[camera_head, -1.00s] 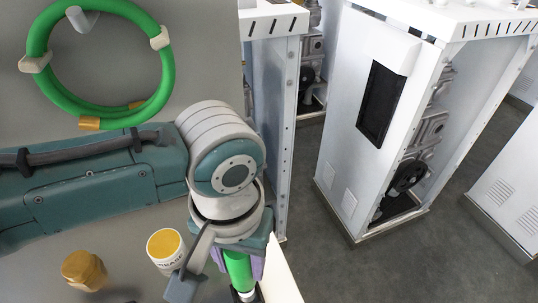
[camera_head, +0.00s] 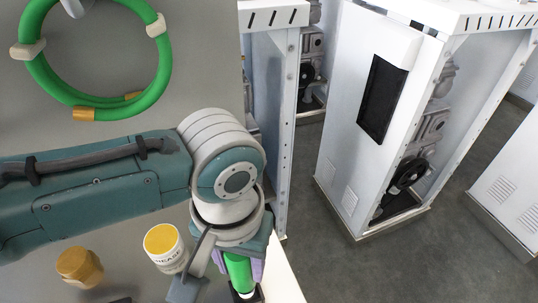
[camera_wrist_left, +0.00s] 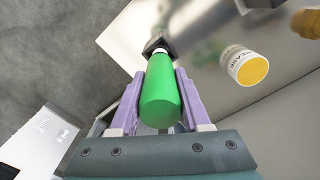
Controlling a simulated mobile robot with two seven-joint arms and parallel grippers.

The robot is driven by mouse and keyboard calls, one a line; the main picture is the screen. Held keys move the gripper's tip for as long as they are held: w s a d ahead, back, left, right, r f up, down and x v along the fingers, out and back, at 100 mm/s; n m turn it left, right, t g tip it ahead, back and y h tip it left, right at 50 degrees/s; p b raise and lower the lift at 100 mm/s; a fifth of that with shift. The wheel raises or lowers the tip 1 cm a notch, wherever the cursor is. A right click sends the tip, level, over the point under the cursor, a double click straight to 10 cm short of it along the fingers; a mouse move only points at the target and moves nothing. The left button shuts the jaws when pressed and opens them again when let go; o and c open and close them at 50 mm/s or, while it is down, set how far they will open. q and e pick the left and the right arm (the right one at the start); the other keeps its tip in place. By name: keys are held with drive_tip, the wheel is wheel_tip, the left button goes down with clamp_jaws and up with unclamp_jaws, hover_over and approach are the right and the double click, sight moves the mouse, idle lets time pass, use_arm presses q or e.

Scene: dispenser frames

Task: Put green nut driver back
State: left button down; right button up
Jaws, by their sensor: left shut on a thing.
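The green nut driver (camera_head: 238,272) has a green handle with a pale collar at its end. My left gripper (camera_head: 240,266) is shut on it, with purple fingers on both sides of the handle. In the left wrist view the green handle (camera_wrist_left: 160,102) lies between the fingers of the left gripper (camera_wrist_left: 160,88). A dark holder (camera_wrist_left: 157,44) is at the far end of the handle, by the grey panel's edge. I cannot tell whether the driver's tip sits in it; the shaft is hidden. My right gripper is in neither view.
A grey panel (camera_head: 205,60) carries a coiled green hose (camera_head: 155,80). A white jar with a yellow lid (camera_head: 166,248) and a brass hex fitting (camera_head: 79,267) are close to my left arm. White cabinets (camera_head: 375,130) stand beyond, on a dark floor.

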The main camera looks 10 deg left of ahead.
use_arm(q)
drive_tip(key=shift+f+b, duration=0.75)
drive_tip(key=shift+f, duration=0.3)
drive_tip(key=shift+c, duration=1.4)
unclamp_jaws()
wheel_tip(320, 180, up, 9)
drive_tip(key=shift+f+p, duration=0.15)
drive_tip(key=shift+p, duration=1.05)
drive_tip(key=shift+r, duration=0.6)
drive_tip(key=s+d+m+h, duration=0.1)
drive_tip(key=s+d+h, duration=0.1)
drive_tip(key=s+d, duration=0.15)
drive_tip(key=s+a+r+m+t+y, duration=0.1)
drive_tip(key=s+a+r+t, duration=0.1)
drive_tip(key=s+a, duration=0.35)
drive_tip(key=s+a+r+t+y, duration=0.1)
drive_tip(key=s+a+r+t, duration=0.15)
drive_tip(key=a, duration=0.55)
wheel_tip(320, 180, up, 34)
drive_tip(key=p, duration=3.4)
drive_tip(key=shift+s+d+g+p, duration=0.25)
drive_tip(key=shift+d+g+p, duration=0.1)
drive_tip(key=shift+g+p, duration=0.1)
